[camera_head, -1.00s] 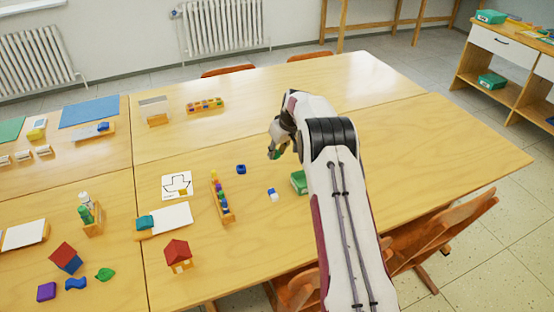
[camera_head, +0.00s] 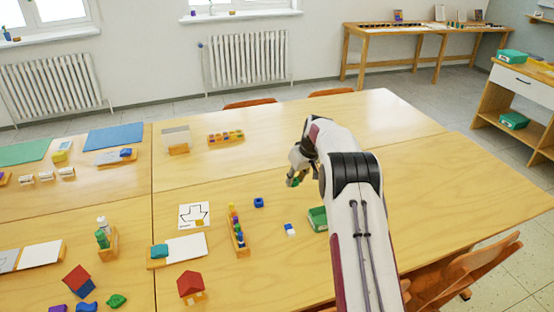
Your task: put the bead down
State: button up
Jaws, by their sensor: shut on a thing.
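My gripper (camera_head: 294,181) is held above the middle of the wooden table (camera_head: 420,190), seen from behind and partly covered by my own arm. It is shut on a small green thing, the bead (camera_head: 297,182), of which only a little shows between the fingers. A blue cube-like bead (camera_head: 258,202) lies on the table left of and nearer than the gripper. A blue and white piece (camera_head: 290,229) lies nearer still. A wooden rack of coloured beads (camera_head: 238,233) stands left of it.
A green box (camera_head: 317,218) stands close to my arm. A white card with an arrow drawing (camera_head: 194,215) lies left of the bead rack. A small red-roofed house (camera_head: 191,285) stands in front. The table's right part is clear.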

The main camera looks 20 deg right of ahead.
jog(key=shift+a, duration=0.1)
jog(key=shift+s+a+r, duration=0.4)
jog(key=shift+s+a, duration=0.05)
jog(key=shift+a, duration=0.1)
jog(key=s+a+r, duration=0.2)
jog(key=s+a, duration=0.3)
jog(key=s, duration=0.4)
jog(key=s+a+r+m, duration=0.1)
jog(key=s+a+r, duration=0.1)
jog(key=s+a, duration=0.4)
jog(key=s+a+r+m+h, duration=0.1)
jog(key=s+a, duration=0.5)
jog(key=s, duration=0.7)
jog(key=shift+s+r, duration=0.15)
jog(key=shift+r, duration=0.25)
jog(key=shift+d, duration=0.15)
